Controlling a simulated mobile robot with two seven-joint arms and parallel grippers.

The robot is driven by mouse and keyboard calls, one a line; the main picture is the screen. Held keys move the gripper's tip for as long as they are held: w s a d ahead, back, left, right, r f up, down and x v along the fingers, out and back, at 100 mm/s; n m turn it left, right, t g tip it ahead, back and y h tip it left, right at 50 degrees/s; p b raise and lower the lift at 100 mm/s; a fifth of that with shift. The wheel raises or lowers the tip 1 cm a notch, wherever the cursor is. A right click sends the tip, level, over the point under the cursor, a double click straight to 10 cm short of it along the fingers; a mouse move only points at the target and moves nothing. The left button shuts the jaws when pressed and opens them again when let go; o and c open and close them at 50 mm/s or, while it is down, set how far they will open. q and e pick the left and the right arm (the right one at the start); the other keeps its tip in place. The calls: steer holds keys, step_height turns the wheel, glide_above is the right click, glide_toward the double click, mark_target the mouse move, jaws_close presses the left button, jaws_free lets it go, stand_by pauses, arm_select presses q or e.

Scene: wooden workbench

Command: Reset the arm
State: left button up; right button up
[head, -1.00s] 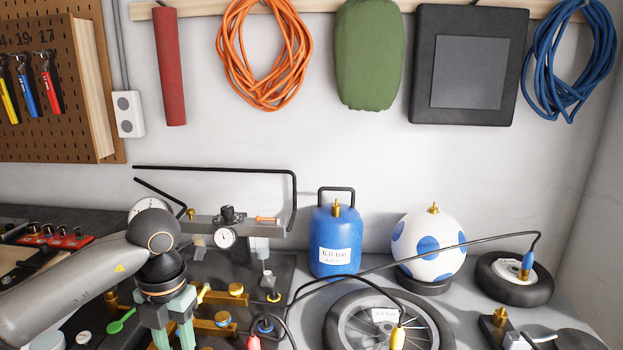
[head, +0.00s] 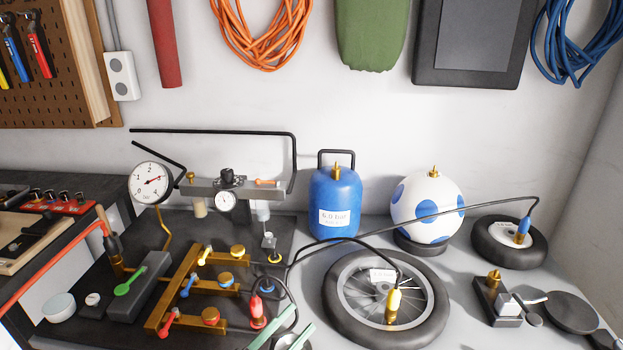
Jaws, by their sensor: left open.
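My left gripper (head: 300,320) shows only at the bottom edge, with two pale green fingers apart and nothing between them. The rest of that arm is out of view. It is just right of a red-tipped connector (head: 257,311) and left of the spoked wheel (head: 338,320). My right gripper is not in view.
A brass manifold (head: 188,290) with coloured valve levers stands left of the gripper. A blue tank (head: 335,203), a white ball with blue spots (head: 427,200) and a small tyre (head: 497,245) stand behind. A black hose (head: 440,213) crosses above the wheel.

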arm_select(q)
steer(key=s+a+f+n+g+y, duration=0.1)
steer(key=s+a+f+n+y, duration=0.2)
steer(key=a+f+n+y, duration=0.35)
steer(key=s+a+f+n+y, duration=0.2)
steer(key=a+f+n+y, duration=0.15)
steer(key=f, duration=0.65)
steer(key=s+a+f+n+g+y, duration=0.1)
steer(key=s+f+g, duration=0.1)
steer(key=s+f, duration=0.3)
steer(key=s+a+f+n+g+y, duration=0.1)
steer(key=s+a+f+n+g, duration=0.1)
steer(key=s, duration=0.4)
step_height(320, 180, down, 3)
steer(key=shift+a+r+n+g+p, duration=0.15)
steer(key=shift+a+n+g+p, duration=0.15)
steer(key=shift+g+p, duration=0.2)
